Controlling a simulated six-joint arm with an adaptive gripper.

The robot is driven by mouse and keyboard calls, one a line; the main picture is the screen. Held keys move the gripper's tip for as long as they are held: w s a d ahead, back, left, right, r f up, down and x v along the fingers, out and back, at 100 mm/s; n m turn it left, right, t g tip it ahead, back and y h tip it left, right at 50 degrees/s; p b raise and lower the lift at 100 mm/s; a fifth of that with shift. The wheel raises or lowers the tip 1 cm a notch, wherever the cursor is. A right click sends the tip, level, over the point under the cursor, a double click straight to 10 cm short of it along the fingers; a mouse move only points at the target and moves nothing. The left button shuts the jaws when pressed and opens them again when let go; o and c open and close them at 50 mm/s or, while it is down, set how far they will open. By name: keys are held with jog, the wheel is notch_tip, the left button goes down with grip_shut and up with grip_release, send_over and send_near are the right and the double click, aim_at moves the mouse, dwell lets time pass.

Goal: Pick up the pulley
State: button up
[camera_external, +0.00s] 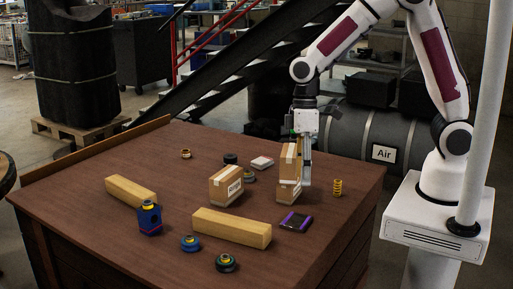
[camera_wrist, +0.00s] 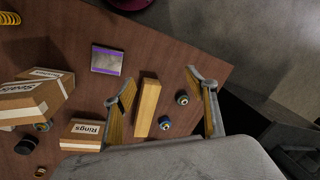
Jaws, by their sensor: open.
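Several small round parts on the brown table could be the pulley; I cannot tell which. A blue round part (camera_external: 190,243) and a dark green one with a red and yellow centre (camera_external: 226,263) lie near the front edge. They also appear in the wrist view, as a blue part (camera_wrist: 165,123) and a darker part (camera_wrist: 182,99), seen between the fingers. A black round part (camera_external: 231,158) and a greenish one (camera_external: 249,175) lie farther back. My gripper (camera_external: 306,182) is open and empty, pointing down beside the stacked boxes; its fingers also show in the wrist view (camera_wrist: 162,92).
Wooden blocks (camera_external: 232,228), a blue bottle-like part (camera_external: 150,220), a purple-edged flat box (camera_external: 296,222) and a yellow spring (camera_external: 337,187) occupy the table (camera_external: 300,262).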

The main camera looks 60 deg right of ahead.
aim_at(225, 256)
jog(key=w+a+f+n, duration=0.2)
jog(key=a+f, duration=0.2)
jog(key=f, duration=0.1)
jog(key=w+a+f+n+y, duration=0.1)
jog(key=w+a+f+n, duration=0.2)
jog(key=a+f, duration=0.1)
jog(key=w+a+f+n, duration=0.3)
jog(key=a+f, duration=0.2)
jog(key=a, duration=0.1)
jog(key=shift+w+a+f+y, duration=0.2)
jog(key=shift+f+y, duration=0.15)
jog(key=shift+y, duration=0.05)
jog(key=shift+w+a+r+n+t+y, duration=0.15)
jog(key=shift+w+a+r+n, duration=0.15)
jog(key=shift+w+n, duration=0.35)
jog(key=shift+w+a+r+n+t+y, duration=0.15)
jog(key=shift+w+a+n, duration=0.3)
jog(key=shift+n, duration=0.3)
jog(key=shift+w+a+r+n+y, duration=0.1)
jog(key=shift+w+a+r+n, duration=0.2)
jog(key=shift+w+n, duration=0.35)
jog(key=shift+x, duration=1.15)
jog(key=shift+f, duration=0.2)
jog(key=shift+w+x, duration=0.1)
jog(key=shift+x, duration=1.2)
jog(key=shift+w+x, duration=0.15)
jog(key=shift+x, duration=1.15)
